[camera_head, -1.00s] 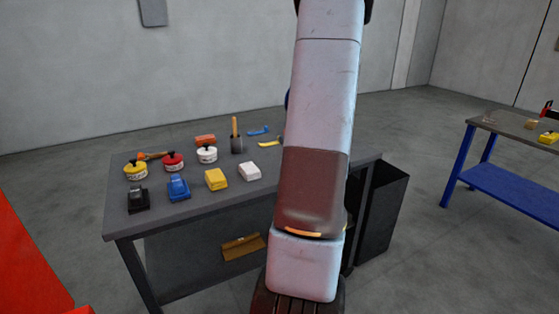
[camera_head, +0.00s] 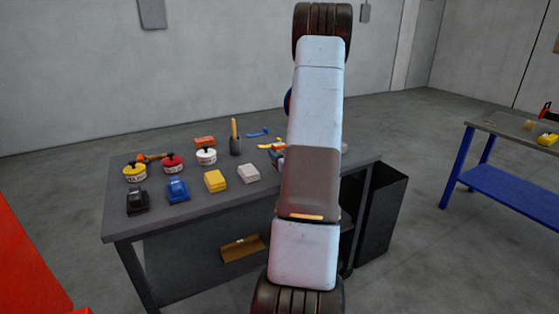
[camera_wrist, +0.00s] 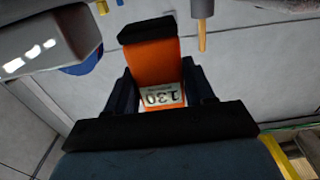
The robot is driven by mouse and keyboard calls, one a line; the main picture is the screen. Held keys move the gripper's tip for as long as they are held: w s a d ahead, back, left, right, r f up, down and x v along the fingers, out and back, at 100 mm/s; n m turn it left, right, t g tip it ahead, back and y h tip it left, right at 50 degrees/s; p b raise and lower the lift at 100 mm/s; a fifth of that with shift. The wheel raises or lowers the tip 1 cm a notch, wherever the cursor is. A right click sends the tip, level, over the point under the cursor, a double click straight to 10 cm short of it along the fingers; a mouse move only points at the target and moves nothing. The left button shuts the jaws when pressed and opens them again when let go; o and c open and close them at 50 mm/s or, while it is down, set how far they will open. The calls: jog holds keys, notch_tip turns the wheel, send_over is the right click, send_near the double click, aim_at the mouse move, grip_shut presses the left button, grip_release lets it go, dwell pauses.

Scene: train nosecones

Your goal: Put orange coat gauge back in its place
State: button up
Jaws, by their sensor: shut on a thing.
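The orange coat gauge (camera_wrist: 151,62) is in the wrist view, an orange block with a black end and a white label reading 130 upside down. My gripper (camera_wrist: 158,88) has a dark finger on each side of it and is shut on it. In the head view my arm covers most of the gripper. A small patch of orange and blue shows at the arm's left edge, but I cannot tell whether it is the gauge. The gauge's place cannot be made out.
The grey workbench (camera_head: 125,222) holds yellow (camera_head: 134,172), red (camera_head: 172,163) and white (camera_head: 206,155) tins, black (camera_head: 137,201) and blue (camera_head: 177,189) tools, blocks, and a dark cup (camera_head: 235,146) with a wooden handle. A black bin (camera_head: 385,220) stands right. A blue bench (camera_head: 510,185) is farther right.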

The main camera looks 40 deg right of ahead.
jog(key=shift+f, duration=1.2)
jog(key=shift+f, duration=0.15)
jog(key=o, duration=1.1)
jog(key=shift+o, duration=0.2)
